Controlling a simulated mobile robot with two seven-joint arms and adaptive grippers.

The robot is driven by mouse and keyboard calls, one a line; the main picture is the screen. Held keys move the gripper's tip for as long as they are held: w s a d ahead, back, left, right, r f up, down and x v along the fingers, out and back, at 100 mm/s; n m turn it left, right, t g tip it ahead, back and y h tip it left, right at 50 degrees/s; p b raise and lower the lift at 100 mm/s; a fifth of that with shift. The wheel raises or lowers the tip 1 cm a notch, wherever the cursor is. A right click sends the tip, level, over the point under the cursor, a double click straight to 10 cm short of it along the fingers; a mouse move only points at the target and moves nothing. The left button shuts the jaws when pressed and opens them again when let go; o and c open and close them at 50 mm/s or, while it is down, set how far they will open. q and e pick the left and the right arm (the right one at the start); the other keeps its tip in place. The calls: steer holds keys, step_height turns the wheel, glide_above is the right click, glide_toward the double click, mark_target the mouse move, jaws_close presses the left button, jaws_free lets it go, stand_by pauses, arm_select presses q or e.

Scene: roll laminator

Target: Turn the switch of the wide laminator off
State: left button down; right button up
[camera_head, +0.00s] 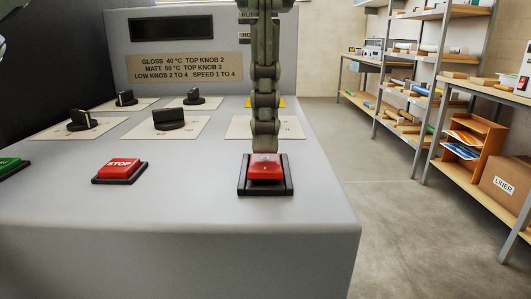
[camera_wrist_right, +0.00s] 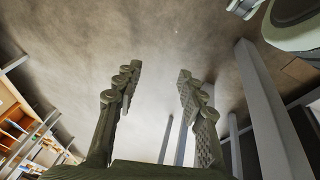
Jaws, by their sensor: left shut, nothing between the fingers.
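The wide laminator (camera_head: 230,220) is a grey machine filling the left and middle of the head view. A red rocker switch (camera_head: 266,174) in a black frame sits near the right front edge of its top. My left gripper (camera_head: 265,149) comes down from above, shut and empty, with its fingertips at the far part of the switch, seemingly touching it. The fingers hide part of the switch, and I cannot tell clearly which side is pressed. My right gripper (camera_wrist_right: 158,72) is open and empty in the right wrist view, away from the laminator.
A red STOP button (camera_head: 120,166) and a green button (camera_head: 10,168) sit left of the switch. Several black knobs, including a near one (camera_head: 170,118), stand behind. A label plate (camera_head: 186,67) is on the back panel. Shelves (camera_head: 436,70) stand right, across clear floor (camera_head: 400,220).

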mark_target(265, 157)
arm_select(q)
steer(key=shift+r+p, duration=0.85)
steer(key=shift+r, duration=0.25)
steer(key=shift+r+p, duration=1.65)
steer(key=shift+r, duration=0.05)
steer(key=shift+r+p, duration=0.4)
steer(key=shift+p, duration=0.05)
arm_select(e)
step_height(265, 157, down, 14)
steer(key=shift+s+f+g+y, duration=0.25)
steer(key=shift+s+g+y, duration=0.05)
steer(key=shift+g, duration=0.1)
steer(key=shift+a, duration=0.1)
